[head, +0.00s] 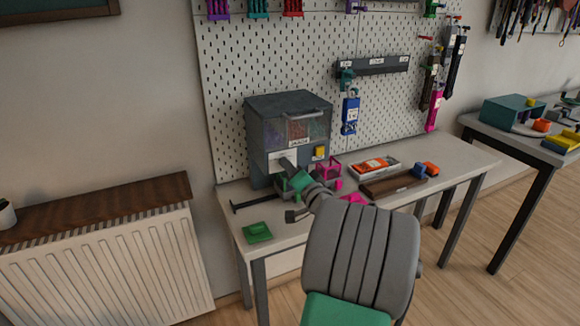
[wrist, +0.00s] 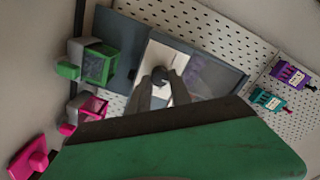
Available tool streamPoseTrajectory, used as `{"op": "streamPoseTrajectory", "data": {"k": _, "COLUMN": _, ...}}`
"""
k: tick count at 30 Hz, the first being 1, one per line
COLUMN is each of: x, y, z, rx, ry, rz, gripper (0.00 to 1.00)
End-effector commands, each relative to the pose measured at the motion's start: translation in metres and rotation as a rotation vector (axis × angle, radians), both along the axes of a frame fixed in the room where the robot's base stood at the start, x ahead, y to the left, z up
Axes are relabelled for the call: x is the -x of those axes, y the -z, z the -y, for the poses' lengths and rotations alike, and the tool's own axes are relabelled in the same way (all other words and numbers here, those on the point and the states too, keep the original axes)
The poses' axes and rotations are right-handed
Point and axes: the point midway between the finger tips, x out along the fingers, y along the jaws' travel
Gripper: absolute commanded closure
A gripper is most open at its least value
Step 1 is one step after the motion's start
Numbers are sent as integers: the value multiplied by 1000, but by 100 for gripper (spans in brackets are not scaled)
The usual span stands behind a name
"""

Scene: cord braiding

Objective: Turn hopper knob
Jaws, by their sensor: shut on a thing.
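The grey hopper (head: 262,135) stands at the back left of the table against the pegboard, with clear windows showing coloured contents. Its pale front plate shows in the wrist view (wrist: 151,60), with a dark round knob (wrist: 160,74) on it. My gripper (wrist: 160,88) has both grey fingers closed around the knob from either side. In the head view my gripper (head: 287,166) reaches the hopper's lower front, and the knob is hidden there behind it. How far the knob is turned cannot be told.
A pink frame (head: 331,168) and a green frame (wrist: 97,64) sit by the hopper's base. A green block (head: 257,232) lies at the table's front left. A tray (head: 393,167) and a brown box (head: 380,187) lie to the right. The table's right end is clear.

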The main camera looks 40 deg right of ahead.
Motion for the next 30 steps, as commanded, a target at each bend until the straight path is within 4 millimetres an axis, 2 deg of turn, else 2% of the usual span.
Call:
{"op": "streamPoseTrajectory", "data": {"k": 16, "x": 0, "y": 0, "z": 0, "rx": -27, "ry": -1, "rz": 7, "gripper": 100}}
{"op": "streamPoseTrajectory", "data": {"k": 17, "x": 0, "y": 0, "z": 0, "rx": -27, "ry": -1, "rz": 7, "gripper": 74}}
{"op": "streamPoseTrajectory", "data": {"k": 24, "x": 0, "y": 0, "z": 0, "rx": -26, "ry": 0, "rz": 8, "gripper": 54}}
{"op": "streamPoseTrajectory", "data": {"k": 30, "x": 0, "y": 0, "z": 0, "rx": -26, "ry": 0, "rz": 8, "gripper": 53}}
